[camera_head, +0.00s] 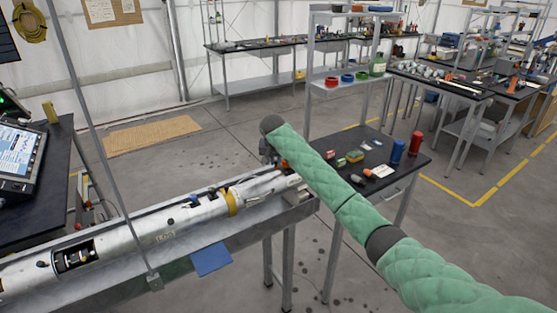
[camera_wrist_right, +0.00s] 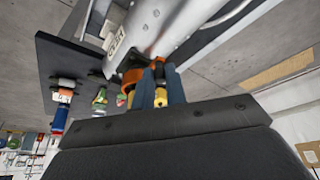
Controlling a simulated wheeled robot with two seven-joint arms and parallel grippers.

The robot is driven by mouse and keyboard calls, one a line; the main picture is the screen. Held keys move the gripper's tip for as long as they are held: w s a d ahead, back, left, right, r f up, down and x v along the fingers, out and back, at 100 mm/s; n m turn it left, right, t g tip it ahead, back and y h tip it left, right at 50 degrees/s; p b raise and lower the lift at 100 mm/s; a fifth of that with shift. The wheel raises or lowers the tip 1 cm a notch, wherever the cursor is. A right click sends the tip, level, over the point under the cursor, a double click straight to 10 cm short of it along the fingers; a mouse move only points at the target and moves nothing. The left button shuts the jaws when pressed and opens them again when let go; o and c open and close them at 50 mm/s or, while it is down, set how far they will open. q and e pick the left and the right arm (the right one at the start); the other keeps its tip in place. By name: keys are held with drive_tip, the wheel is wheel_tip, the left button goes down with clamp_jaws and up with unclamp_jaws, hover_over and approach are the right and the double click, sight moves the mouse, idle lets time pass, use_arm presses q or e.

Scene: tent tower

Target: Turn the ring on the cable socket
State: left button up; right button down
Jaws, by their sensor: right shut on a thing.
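A long silver tube (camera_head: 130,238) lies in a grey trough, its far end under my right arm. The wrist view shows the tube (camera_wrist_right: 195,25) with the orange ring (camera_wrist_right: 131,79) of the cable socket beside it. My right gripper (camera_head: 268,155) is at the tube's far end in the head view. In the wrist view its two blue-grey fingers (camera_wrist_right: 160,85) are closed at the orange ring, with a yellow part (camera_wrist_right: 160,97) between them. The fingers hide part of the ring and socket, so its turn angle cannot be told. My left gripper is not in view.
A black table (camera_head: 345,185) behind the arm holds small boxes, a blue cylinder (camera_head: 397,151) and a red cylinder (camera_head: 415,144). A thin grey post (camera_head: 88,125) rises beside the trough. A monitor (camera_head: 20,150) stands at left. The floor between the benches is open.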

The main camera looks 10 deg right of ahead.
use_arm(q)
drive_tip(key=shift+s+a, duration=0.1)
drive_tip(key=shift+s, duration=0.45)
use_arm(e)
drive_tip(key=shift+w+a+m, duration=0.15)
drive_tip(key=shift+w+m, duration=0.15)
drive_tip(key=shift+m, duration=0.3)
drive_tip(key=shift+r+h, duration=0.1)
drive_tip(key=shift+h, duration=0.2)
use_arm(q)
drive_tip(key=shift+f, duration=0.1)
use_arm(e)
drive_tip(key=c, duration=1.4)
unclamp_jaws()
drive_tip(key=shift+c, duration=0.2)
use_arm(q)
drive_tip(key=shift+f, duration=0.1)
